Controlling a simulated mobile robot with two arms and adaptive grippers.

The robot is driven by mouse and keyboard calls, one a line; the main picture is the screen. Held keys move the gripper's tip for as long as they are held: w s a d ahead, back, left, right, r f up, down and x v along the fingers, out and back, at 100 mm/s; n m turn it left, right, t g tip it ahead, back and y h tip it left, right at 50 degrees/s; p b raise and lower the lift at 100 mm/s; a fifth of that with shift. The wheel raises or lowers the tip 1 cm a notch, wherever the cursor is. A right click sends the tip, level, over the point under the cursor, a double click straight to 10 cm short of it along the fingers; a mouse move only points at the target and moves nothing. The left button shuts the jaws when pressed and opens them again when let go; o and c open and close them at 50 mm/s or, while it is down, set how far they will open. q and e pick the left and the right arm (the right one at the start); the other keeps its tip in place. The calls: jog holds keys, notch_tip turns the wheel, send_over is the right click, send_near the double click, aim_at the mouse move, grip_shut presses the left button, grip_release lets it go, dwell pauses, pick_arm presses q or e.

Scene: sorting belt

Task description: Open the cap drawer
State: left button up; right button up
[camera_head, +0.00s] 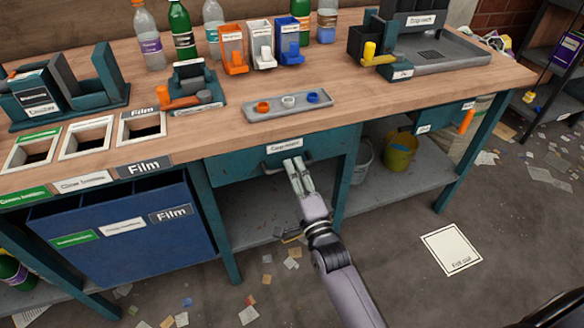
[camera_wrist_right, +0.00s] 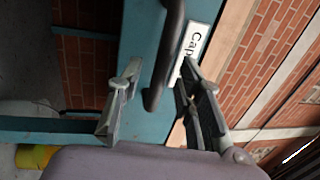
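The cap drawer (camera_head: 235,168) is a teal drawer under the wooden tabletop. Its front looks flush with the bench, so it appears shut. It has a white label and a dark bar handle, which shows large in the right wrist view (camera_wrist_right: 167,50). My right gripper (camera_head: 293,166) is in front of the drawer at the handle, partly covering it. In the right wrist view its fingers (camera_wrist_right: 155,98) are apart, one on each side of the handle's end. I cannot tell whether they touch it. My left gripper is not in view.
A small tray (camera_head: 288,117) with orange, white and blue caps stands on the tabletop above the drawer. A blue bin (camera_head: 120,255) hangs at left. A yellow bucket (camera_head: 400,155) stands on the shelf below. A teal table leg (camera_head: 345,180) stands right of the drawer. Litter lies on the floor.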

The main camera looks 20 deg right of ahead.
jog(key=shift+w+r, duration=0.2)
jog(key=shift+w, duration=0.8)
grip_shut()
